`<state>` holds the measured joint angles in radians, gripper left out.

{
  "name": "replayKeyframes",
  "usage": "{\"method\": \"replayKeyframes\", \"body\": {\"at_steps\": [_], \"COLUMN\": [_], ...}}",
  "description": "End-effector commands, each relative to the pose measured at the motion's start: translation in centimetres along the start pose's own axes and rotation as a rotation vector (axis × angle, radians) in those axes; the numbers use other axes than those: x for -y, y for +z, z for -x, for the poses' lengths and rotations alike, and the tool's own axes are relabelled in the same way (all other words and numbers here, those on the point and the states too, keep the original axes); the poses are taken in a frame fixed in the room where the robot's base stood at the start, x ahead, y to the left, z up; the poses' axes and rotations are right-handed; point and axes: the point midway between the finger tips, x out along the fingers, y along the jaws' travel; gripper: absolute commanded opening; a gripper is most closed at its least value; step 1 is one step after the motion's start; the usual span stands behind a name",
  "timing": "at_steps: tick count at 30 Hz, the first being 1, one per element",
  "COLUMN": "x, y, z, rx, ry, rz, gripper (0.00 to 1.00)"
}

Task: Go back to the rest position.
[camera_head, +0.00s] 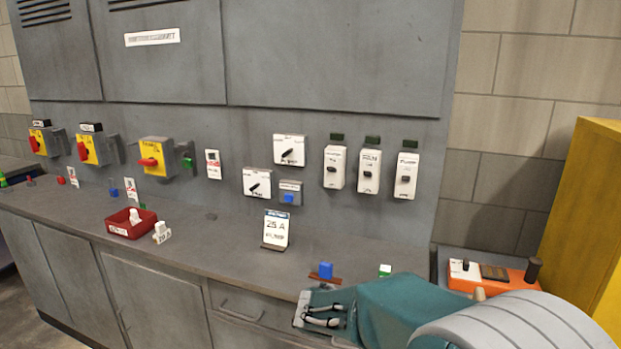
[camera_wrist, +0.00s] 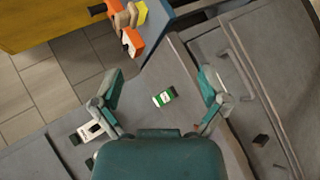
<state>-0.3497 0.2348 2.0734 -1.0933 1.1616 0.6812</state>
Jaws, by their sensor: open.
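My gripper (camera_head: 322,310) is low in the head view, above the front edge of the grey counter (camera_head: 150,240). In the wrist view my gripper (camera_wrist: 160,88) has its two teal fingers spread wide apart. Nothing is held between them. A small green and white block (camera_wrist: 164,97) shows in the gap, lying on the counter below. A green and white block (camera_head: 385,270) also shows on the counter in the head view, just beyond my arm. My arm hides part of the counter's right end.
A blue block (camera_head: 326,269) and a 25 A sign (camera_head: 276,229) stand on the counter. A red tray (camera_head: 132,223) is further left. Switches line the grey panel (camera_head: 330,110) behind. An orange device (camera_head: 492,277) and a yellow cabinet (camera_head: 580,200) are at right.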

Motion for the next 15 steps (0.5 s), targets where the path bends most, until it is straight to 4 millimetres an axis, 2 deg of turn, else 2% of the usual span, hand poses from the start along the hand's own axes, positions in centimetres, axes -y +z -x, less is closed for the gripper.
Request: {"method": "replayKeyframes", "body": {"at_steps": [1, 6, 15], "x": [-1.1, -2.7, -3.5], "y": [1.6, 6.5, 13.6], "z": [0.3, 1.6, 5.0], "rx": [0.017, 0.052, 0.005], "ry": [-0.049, -0.223, -0.519], "rz": [-0.032, -0.112, -0.271], "gripper": [0.94, 0.94, 0.94]}}
